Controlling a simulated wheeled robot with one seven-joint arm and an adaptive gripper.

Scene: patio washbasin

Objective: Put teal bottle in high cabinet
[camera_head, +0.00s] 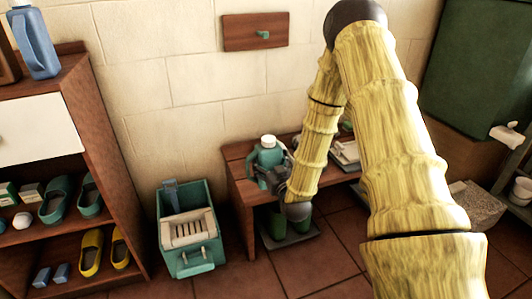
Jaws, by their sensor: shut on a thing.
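The teal bottle (268,157) has a white cap and stands upright at the left part of a low wooden bench. My gripper (278,176) is shut on the bottle's lower right side. My arm comes down from the upper right and hides part of the bench. Whether the bottle touches the bench top is too small to tell. A wooden front with a teal handle (255,32) is on the wall above the bench and looks shut. A large dark green panel (478,75) is at the upper right. I cannot tell which of these is the high cabinet.
A wooden shelf unit (97,125) with shoes stands at the left, with a blue jug (37,45) on top. A teal crate (190,262) sits on the floor beside the bench (238,172). Green containers (278,228) are under the bench.

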